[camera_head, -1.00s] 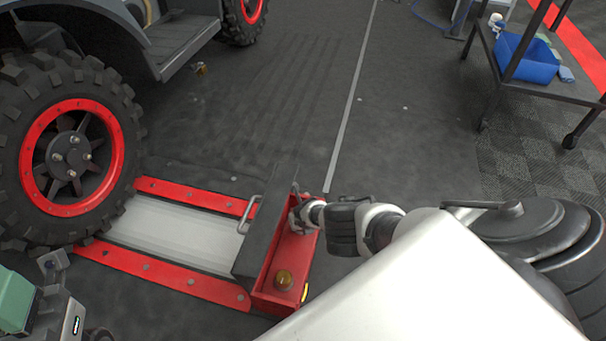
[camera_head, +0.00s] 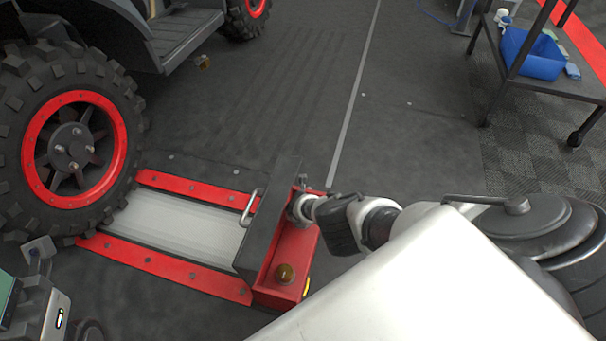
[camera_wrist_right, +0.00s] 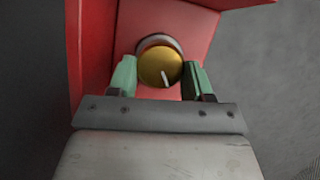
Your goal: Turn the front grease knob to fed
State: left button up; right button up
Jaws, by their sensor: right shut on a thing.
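A brass-coloured round knob (camera_wrist_right: 161,66) with a white pointer line sits on the red housing in the right wrist view. The line points down, slightly right of straight. My right gripper (camera_wrist_right: 160,80) has its green fingers on both sides of this knob and is shut on it. In the head view my right gripper (camera_head: 298,208) reaches the far end of the red housing (camera_head: 292,249) and hides that knob. A second amber knob (camera_head: 285,274) sits at the near end, clear of the gripper. No position labels are readable.
A dark block with a handle (camera_head: 251,207) borders the housing's left side. The roller bed (camera_head: 180,232) lies between red rails, beside a large tyre (camera_head: 75,150). A cart (camera_head: 545,85) with a blue bin (camera_head: 533,54) stands at upper right. The middle floor is open.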

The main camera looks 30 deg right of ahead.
jog(key=shift+d+r+m+h, duration=0.2)
jog(key=shift+d+m+h, duration=0.1)
jog(key=shift+d+m, duration=0.35)
jog(key=shift+s+d+f+g, duration=0.1)
jog(key=shift+g, duration=0.2)
dwell(0.6)
jog(key=o, duration=0.9)
jog(key=shift+a, duration=0.25)
